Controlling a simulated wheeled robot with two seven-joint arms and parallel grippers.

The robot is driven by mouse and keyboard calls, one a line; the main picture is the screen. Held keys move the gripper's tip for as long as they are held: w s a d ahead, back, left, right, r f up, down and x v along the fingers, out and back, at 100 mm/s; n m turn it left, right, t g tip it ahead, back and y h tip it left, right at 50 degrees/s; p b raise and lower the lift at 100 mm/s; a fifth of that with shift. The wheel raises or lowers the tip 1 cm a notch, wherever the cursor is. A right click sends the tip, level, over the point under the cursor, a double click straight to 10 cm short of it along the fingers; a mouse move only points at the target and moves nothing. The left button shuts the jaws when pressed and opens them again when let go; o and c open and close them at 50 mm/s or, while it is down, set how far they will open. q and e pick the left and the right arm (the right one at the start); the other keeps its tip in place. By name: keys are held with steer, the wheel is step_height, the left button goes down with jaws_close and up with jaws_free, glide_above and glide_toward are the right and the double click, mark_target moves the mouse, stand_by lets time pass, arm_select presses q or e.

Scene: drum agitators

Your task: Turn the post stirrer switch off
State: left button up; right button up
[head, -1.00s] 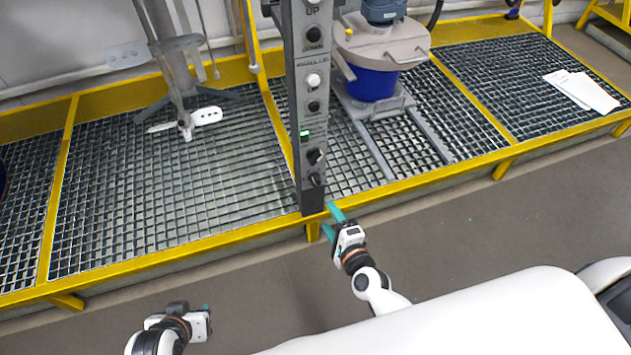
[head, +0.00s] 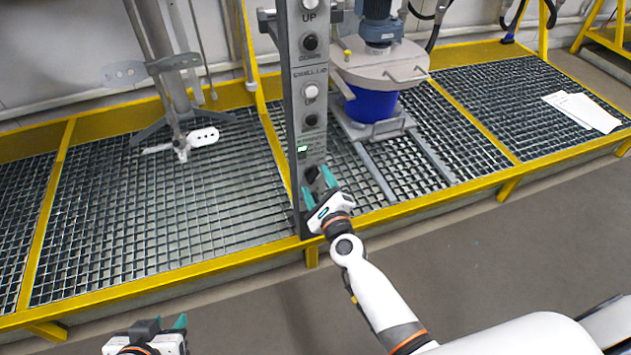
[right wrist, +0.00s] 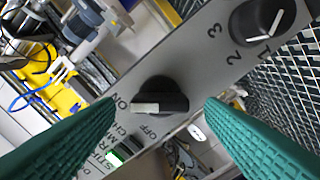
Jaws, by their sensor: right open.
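The post (head: 309,80) is a tall grey column with a vertical row of buttons and knobs. Its stirrer switch is a black rotary knob with a white pointer (right wrist: 160,97), centred in the right wrist view between the ON and OFF labels. The pointer's white end lies toward the ON side. My right gripper (head: 319,184) is at the lower part of the post. Its green fingers are open on either side of the switch, apart from it in the right wrist view. My left gripper (head: 168,325) is low at the left, away from the post; its finger gap is unclear.
Another black knob marked 2 and 3 (right wrist: 263,22) sits beside the switch. A small green light (right wrist: 115,158) is lit on the panel. A blue drum with a lid (head: 372,101) stands behind the post. A yellow-edged grating (head: 200,205) surrounds it.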

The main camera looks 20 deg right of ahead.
arm_select(q)
steer(key=shift+w+d+r+t, duration=0.15)
steer(key=shift+w+r+t, duration=0.15)
steer(key=shift+w, duration=0.1)
arm_select(e)
steer(key=shift+w, duration=0.8)
steer(key=shift+c, duration=0.5)
steer(key=c, duration=0.9)
